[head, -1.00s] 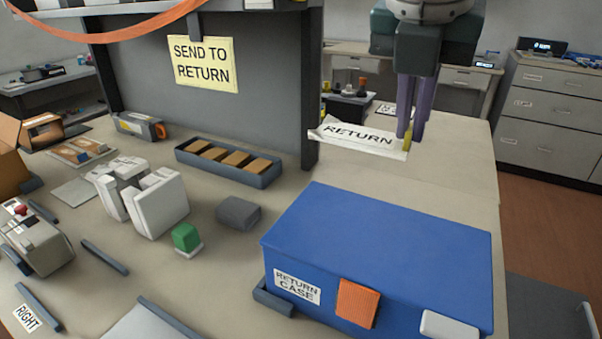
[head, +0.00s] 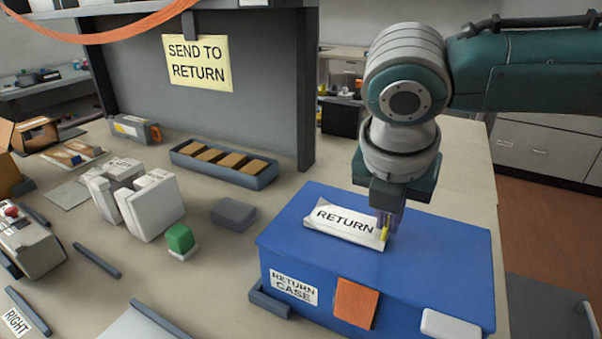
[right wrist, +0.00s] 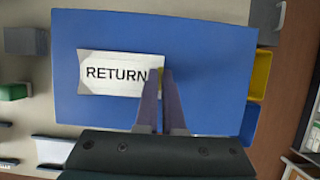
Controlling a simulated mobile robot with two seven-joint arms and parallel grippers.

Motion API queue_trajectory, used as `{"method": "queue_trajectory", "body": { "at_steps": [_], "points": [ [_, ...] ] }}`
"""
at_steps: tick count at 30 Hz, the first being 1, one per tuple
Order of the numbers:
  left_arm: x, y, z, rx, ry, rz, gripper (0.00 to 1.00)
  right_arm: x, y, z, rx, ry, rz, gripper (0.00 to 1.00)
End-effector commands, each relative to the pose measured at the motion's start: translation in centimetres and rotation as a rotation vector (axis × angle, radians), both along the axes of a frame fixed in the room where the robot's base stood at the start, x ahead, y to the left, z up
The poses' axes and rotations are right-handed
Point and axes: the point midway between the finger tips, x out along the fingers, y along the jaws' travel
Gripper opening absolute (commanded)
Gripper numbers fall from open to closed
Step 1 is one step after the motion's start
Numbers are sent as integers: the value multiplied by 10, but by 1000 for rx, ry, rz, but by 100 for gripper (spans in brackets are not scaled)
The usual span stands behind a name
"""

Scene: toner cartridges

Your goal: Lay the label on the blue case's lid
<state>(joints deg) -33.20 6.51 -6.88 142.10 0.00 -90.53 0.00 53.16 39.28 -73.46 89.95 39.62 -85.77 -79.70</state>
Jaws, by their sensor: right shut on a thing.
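The blue case (head: 290,252) stands shut on the table, with a "RETURN CASE" sticker on its front. The white label (head: 340,225) marked "RETURN" is over the case's lid, towards the back, with its edges slightly curled. It also shows over the blue lid in the right wrist view (right wrist: 105,88). I cannot tell whether it touches the lid fully. My right gripper (head: 386,228) is shut on the label's right end, at a yellow tab (head: 385,229); its fingers also show in the right wrist view (right wrist: 160,80). My left gripper is out of view.
An orange pad (head: 355,303) and a white latch piece (head: 450,324) are on the case's front. A grey block (head: 233,213), a green button (head: 180,238) and white cartridges (head: 150,205) stand left of the case. A dark upright panel (head: 250,110) rises behind.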

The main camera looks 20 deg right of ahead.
Motion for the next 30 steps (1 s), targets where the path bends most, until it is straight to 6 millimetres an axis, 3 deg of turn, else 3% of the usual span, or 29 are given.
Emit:
{"method": "queue_trajectory", "body": {
  "at_steps": [4,6,12,22,30],
  "points": [
    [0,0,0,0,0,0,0,0,0,-2,1,1,0,0],
    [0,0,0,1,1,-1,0,0,0,-1,0,0,0,13],
    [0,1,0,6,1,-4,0,0,0,-1,0,0,0,35],
    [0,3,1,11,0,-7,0,0,1,5,1,-1,-1,35],
    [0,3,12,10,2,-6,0,-13,17,55,4,-4,2,35]
  ]
}}
